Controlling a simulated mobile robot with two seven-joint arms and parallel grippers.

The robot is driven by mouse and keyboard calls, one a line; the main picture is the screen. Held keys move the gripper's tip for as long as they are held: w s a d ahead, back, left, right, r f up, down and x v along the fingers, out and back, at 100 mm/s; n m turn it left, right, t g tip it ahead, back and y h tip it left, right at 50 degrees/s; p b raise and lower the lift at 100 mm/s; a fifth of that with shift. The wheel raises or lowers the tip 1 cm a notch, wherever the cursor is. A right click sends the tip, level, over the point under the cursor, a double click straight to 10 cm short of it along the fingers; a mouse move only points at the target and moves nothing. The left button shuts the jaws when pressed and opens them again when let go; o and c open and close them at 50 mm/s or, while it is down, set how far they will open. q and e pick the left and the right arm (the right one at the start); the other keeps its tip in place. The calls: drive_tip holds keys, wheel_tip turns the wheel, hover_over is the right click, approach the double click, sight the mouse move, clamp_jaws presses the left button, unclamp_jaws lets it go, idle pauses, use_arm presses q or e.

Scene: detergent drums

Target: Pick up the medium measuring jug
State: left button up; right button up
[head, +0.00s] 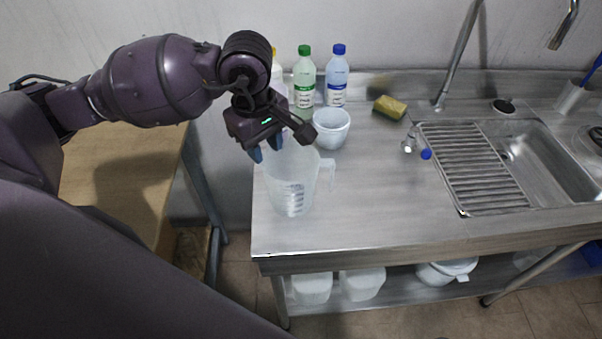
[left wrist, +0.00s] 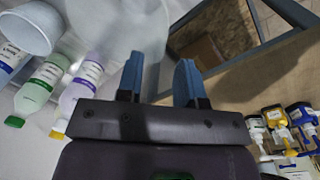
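A translucent measuring jug (head: 292,190) with a handle on its right and printed marks stands upright at the left end of the steel counter. It is the only jug with clear marks, so I cannot compare its size. My left gripper (head: 264,150) is over the jug's upper left rim, partly hiding it. In the left wrist view the blue fingers (left wrist: 160,85) are spread apart. A pale translucent wall, likely the jug (left wrist: 105,25), reaches in behind the left finger; I cannot tell whether they touch. My right gripper is not in view.
A white tub (head: 331,130) stands right behind the jug. A green-capped bottle (head: 304,82), a blue-capped bottle (head: 336,80) and a yellow-capped one stand by the wall. A yellow sponge (head: 390,107) and the sink (head: 545,150) are rightward. The counter's middle front is clear.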

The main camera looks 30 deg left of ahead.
sight(268, 173)
use_arm(q)
wheel_tip(268, 173, down, 4)
drive_tip(key=shift+s, duration=0.1)
drive_tip(key=shift+d+f, duration=0.15)
drive_tip(key=shift+f, duration=0.35)
wheel_tip(268, 173, down, 3)
drive_tip(key=shift+f+p, duration=0.2)
drive_tip(key=shift+p, duration=0.2)
drive_tip(key=shift+f, duration=0.5)
drive_tip(key=shift+c, duration=0.5)
clamp_jaws()
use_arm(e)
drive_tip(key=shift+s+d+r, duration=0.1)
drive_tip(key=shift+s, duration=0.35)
